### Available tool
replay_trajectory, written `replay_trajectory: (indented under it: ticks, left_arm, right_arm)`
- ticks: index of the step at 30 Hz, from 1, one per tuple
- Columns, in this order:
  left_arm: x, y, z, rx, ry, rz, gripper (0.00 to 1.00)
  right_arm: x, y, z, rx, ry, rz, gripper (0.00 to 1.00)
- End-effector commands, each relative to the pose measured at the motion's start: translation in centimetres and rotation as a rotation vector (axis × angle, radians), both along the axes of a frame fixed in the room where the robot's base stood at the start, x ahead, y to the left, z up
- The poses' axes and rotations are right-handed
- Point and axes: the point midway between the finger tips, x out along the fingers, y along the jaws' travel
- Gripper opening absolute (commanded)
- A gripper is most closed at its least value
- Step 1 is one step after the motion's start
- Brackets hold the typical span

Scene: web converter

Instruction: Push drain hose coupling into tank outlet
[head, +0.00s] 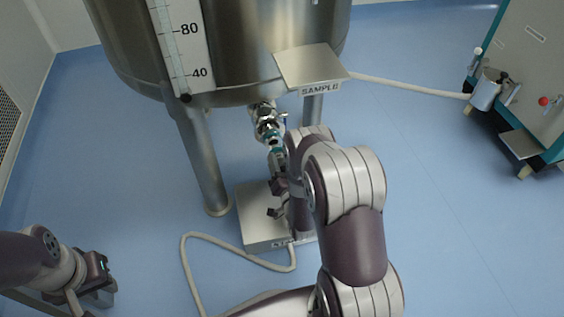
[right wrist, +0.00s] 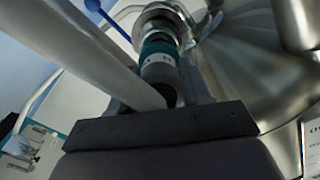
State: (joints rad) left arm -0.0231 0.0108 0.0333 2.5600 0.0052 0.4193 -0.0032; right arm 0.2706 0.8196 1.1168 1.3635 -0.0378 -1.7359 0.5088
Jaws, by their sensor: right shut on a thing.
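The steel tank (head: 245,45) stands on legs, with its outlet (head: 265,115) hanging from the underside. The outlet also shows at the top of the right wrist view (right wrist: 158,20). The teal-and-grey hose coupling (head: 274,147) is directly below the outlet and roughly in line with it; the right wrist view shows it close up (right wrist: 158,68). I cannot tell how deep it sits in the outlet. My right gripper (head: 277,183) is shut on the coupling; my arm partly hides it. My left gripper (head: 98,287) is low at the left, away from the tank; its jaw opening is unclear.
A light hose (head: 187,262) curls on the blue floor beside a low metal box (head: 252,232) under the tank. A SAMPLE shelf (head: 310,66) juts from the tank. Tank legs (head: 203,160) flank the outlet. A cabinet (head: 530,75) stands at right. Floor at left is clear.

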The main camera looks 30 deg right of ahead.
Motion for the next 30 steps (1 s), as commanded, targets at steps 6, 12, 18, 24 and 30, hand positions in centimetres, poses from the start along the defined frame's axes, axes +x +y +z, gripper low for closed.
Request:
replay_trajectory:
  ticks: [6, 12, 18, 24, 30]
  left_arm:
    - [0.0, 0.0, 0.1, 0.000, 0.000, 0.000, 0.29]
    - [0.0, 0.0, 0.1, 0.000, 0.000, 0.000, 0.29]
    - [0.0, 0.0, -0.1, 0.000, 0.000, 0.000, 0.29]
    - [0.0, 0.0, -0.2, 0.000, 0.000, 0.000, 0.29]
    - [0.0, 0.0, -0.3, 0.000, 0.000, 0.000, 0.29]
  right_arm:
    - [0.0, 0.0, 0.0, 0.000, -0.001, 0.000, 0.03]
    - [0.1, 0.0, 0.0, 0.000, -0.001, 0.000, 0.03]
    - [0.5, -0.1, 0.0, 0.000, 0.000, 0.000, 0.03]
    - [0.9, -0.2, 0.0, 0.000, -0.001, 0.000, 0.03]
    - [1.3, -0.3, 0.0, 0.000, 0.000, 0.000, 0.03]
